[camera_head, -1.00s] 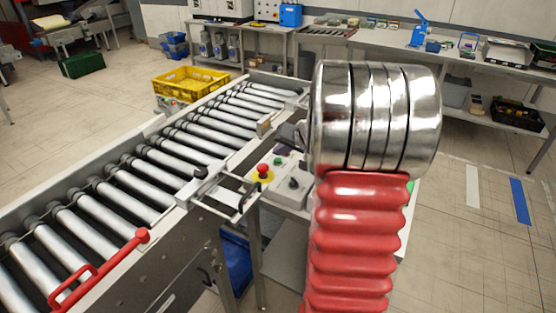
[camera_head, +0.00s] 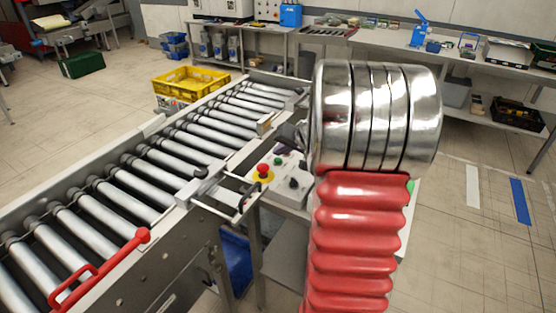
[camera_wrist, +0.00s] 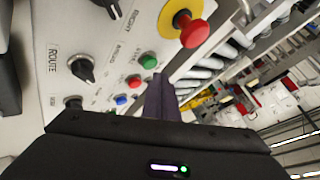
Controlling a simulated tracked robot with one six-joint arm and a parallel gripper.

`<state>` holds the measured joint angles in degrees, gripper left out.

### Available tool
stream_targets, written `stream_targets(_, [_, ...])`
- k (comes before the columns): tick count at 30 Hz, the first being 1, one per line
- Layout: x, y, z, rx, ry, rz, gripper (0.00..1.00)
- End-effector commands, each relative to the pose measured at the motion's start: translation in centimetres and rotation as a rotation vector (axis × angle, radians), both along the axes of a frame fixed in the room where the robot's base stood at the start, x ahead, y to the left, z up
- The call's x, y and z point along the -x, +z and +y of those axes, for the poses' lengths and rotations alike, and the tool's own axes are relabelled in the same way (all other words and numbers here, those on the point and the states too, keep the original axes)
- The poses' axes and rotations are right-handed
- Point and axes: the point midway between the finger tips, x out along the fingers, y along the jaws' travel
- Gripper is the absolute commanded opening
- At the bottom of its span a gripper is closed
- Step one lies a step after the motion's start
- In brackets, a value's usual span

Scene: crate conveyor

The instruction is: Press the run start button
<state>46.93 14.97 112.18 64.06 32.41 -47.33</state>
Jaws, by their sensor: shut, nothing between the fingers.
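The control panel (camera_wrist: 105,75) fills the left of the wrist view and stands beside the conveyor in the head view (camera_head: 275,186). Its green button (camera_wrist: 149,61) is likely the run start button, but its label is too small to read; it also shows in the head view (camera_head: 279,161). Below it in the wrist view are a red button (camera_wrist: 134,80) and a blue button (camera_wrist: 121,99). My gripper (camera_wrist: 160,84) is shut and empty, its fingertips just below and right of the green button in the picture. I cannot tell whether they touch the panel.
A red emergency stop on yellow (camera_wrist: 187,27) sits close to the green button. A black ROUTE knob (camera_wrist: 83,69) is on the panel's left. The roller conveyor (camera_head: 150,165) runs alongside the panel. A yellow crate (camera_head: 190,79) stands beyond it.

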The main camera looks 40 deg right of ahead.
Motion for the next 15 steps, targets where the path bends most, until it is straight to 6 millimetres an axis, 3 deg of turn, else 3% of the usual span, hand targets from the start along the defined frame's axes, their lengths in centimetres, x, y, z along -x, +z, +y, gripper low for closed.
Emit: stream_targets(15, [0.08,-0.76,0.0,0.0,0.0,0.0,0.0])
